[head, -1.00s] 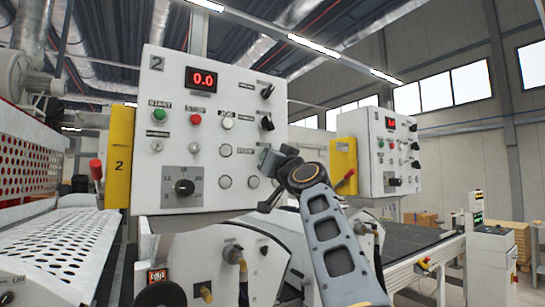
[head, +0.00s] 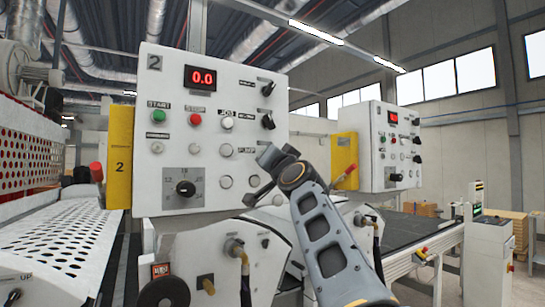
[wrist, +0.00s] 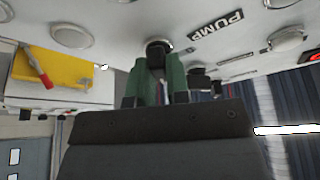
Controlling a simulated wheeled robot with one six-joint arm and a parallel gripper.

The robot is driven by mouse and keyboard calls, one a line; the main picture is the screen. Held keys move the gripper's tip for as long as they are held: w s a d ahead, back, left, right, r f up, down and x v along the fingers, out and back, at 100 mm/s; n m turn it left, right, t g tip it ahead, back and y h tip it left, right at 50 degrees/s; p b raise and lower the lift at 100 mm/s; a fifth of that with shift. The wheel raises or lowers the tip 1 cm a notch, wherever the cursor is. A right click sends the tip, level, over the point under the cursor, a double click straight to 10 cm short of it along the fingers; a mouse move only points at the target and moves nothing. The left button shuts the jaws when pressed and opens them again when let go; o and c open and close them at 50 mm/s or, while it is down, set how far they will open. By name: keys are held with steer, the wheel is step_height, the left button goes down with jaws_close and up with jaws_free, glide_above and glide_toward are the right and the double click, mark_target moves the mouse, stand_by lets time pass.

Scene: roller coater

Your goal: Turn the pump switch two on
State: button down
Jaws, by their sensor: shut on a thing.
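The white control panel (head: 215,65) marked 2 stands in the middle of the head view, with a red 0.0 display. My gripper (head: 268,157) is at the panel's lower right. It covers the switch there in the head view. In the wrist view, the green fingers of my gripper (wrist: 159,68) stand on either side of a black switch knob (wrist: 158,47) and are shut on it. The PUMP label (wrist: 216,32) is beside this knob. The knob's pointing direction is hidden by the fingers.
Two black knobs (head: 267,89) sit above on the same panel edge. A yellow box (head: 344,162) with a red lever is to the right. A second control panel (head: 378,146) stands behind it. A large dial (head: 184,188) is at the panel's lower left.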

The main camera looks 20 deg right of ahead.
steer(key=c, duration=1.1)
jaws_free()
steer(key=b+v, duration=0.7)
steer(key=v, duration=0.6)
steer(key=shift+s, duration=0.4)
steer(key=shift+a+f, duration=0.1)
steer(key=shift+f, duration=0.05)
